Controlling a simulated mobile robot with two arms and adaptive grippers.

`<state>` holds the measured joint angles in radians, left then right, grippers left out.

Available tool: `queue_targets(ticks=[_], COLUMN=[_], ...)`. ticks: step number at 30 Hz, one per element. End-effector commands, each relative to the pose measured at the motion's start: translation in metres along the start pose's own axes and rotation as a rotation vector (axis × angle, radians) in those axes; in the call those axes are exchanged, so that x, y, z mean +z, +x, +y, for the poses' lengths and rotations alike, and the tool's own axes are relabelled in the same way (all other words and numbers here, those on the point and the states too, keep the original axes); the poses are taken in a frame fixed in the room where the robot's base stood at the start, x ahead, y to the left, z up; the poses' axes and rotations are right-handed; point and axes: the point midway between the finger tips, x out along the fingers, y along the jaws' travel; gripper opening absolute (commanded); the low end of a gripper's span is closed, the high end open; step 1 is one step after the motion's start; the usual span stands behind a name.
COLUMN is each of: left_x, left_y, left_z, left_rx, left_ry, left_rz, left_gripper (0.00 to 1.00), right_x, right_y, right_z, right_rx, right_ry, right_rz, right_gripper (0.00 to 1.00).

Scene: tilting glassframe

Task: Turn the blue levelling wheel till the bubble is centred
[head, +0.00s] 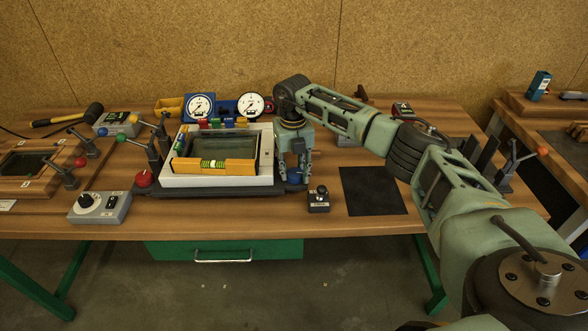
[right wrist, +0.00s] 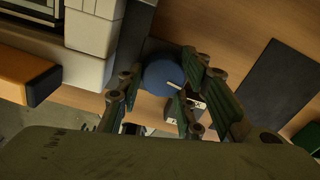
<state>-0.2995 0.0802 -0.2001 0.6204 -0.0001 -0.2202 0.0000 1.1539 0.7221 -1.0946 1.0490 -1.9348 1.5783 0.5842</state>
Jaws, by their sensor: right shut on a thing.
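The blue levelling wheel (head: 295,176) sits at the right front corner of the glass-topped frame (head: 180,180), mostly hidden by my gripper in the head view. In the right wrist view the wheel (right wrist: 160,76) is a round blue disc with a white mark. My right gripper (head: 293,171) points down from above, its fingers on both sides of the wheel and shut on it; its fingers also show in the right wrist view (right wrist: 158,88). An orange spirit level (head: 240,166) with a green vial (head: 214,164) lies across the frame's front. The bubble is too small to place. My left gripper is out of view.
A red knob (head: 144,178) stands at the frame's left front corner. A small black switch box (head: 319,200) and a dark mat (head: 373,191) lie right of the wheel. A grey control box (head: 99,207) is at front left. Two gauges (head: 200,107) stand behind.

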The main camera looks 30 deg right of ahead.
Motion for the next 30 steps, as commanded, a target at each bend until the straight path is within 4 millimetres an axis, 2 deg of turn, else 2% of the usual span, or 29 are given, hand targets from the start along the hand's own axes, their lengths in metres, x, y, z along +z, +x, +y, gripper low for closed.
queue_targets(ticks=[1, 9, 10, 14, 24, 26, 30], left_x=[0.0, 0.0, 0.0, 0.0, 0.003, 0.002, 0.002], left_y=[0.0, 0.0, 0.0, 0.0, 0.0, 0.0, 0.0], left_z=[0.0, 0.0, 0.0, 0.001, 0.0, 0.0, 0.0], left_rx=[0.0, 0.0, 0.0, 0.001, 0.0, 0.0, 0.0], left_ry=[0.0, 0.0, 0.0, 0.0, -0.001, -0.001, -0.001], left_rz=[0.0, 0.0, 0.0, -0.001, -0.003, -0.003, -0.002], left_gripper=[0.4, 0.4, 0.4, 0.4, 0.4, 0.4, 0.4], right_x=[-0.004, -0.004, -0.004, -0.003, -0.001, 0.0, 0.001], right_y=[0.004, 0.004, 0.004, 0.003, -0.002, -0.007, -0.03], right_z=[0.005, 0.005, 0.005, 0.005, 0.003, 0.003, 0.003], right_rx=[0.005, 0.006, 0.006, 0.006, 0.004, 0.005, 0.005], right_ry=[-0.006, -0.007, -0.007, -0.007, -0.003, -0.003, -0.003], right_rz=[0.011, 0.01, 0.01, 0.009, 0.002, 0.0, -0.003], right_gripper=[0.07, 0.07, 0.35, 0.46, 0.47, 0.47, 0.47])
